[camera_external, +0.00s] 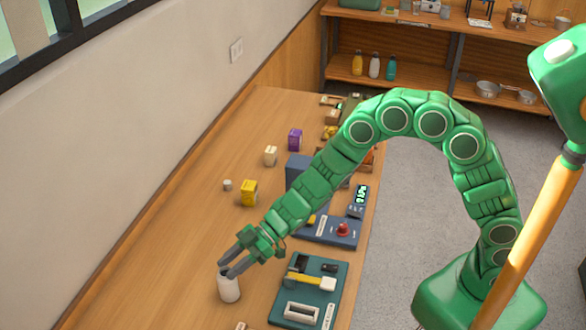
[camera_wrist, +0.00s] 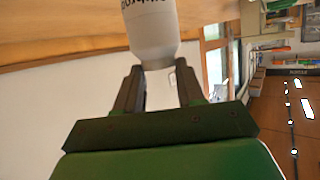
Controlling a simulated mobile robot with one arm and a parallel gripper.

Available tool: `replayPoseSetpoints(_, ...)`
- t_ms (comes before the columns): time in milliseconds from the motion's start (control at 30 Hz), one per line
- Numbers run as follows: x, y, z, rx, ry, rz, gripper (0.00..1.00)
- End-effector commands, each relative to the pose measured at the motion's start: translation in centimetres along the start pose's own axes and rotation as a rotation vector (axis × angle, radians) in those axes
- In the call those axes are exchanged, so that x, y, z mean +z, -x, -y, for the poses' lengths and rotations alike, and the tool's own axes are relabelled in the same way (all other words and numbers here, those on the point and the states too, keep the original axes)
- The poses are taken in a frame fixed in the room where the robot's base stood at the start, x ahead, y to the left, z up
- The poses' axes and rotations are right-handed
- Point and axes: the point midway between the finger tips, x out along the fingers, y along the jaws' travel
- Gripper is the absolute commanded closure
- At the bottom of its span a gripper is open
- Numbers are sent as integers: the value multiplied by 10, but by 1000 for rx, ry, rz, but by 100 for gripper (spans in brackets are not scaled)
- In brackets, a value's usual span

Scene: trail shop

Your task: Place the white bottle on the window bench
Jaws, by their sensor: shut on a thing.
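A white bottle (camera_external: 229,288) with a plain cylindrical body is held at its upper end by my gripper (camera_external: 234,265), low over the near part of the wooden bench (camera_external: 180,217). I cannot tell whether its base touches the wood. In the wrist view, the bottle (camera_wrist: 151,30) shows dark lettering and a narrower grey-white end between the fingertips of my gripper (camera_wrist: 157,72); its far end is cut off. The bench runs along the wall, near the window (camera_external: 35,30) at the upper left.
A teal tool tray (camera_external: 330,273) lies right of the bottle. Another white bottle (camera_external: 374,66) stands on the back shelf. Bench left of the bottle is clear.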

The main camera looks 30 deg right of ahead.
Motion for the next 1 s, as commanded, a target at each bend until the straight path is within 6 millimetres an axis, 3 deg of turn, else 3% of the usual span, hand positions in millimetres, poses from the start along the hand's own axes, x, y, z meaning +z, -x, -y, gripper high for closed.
replayPoseSetpoints(433,5,-2,0,0,0,-1,100)
replayPoseSetpoints(467,5,-2,0,0,0,-1,60)
replayPoseSetpoints(600,5,-2,0,0,0,-1,39)
replayPoseSetpoints(1000,2,0,0,0,1,-1,36)
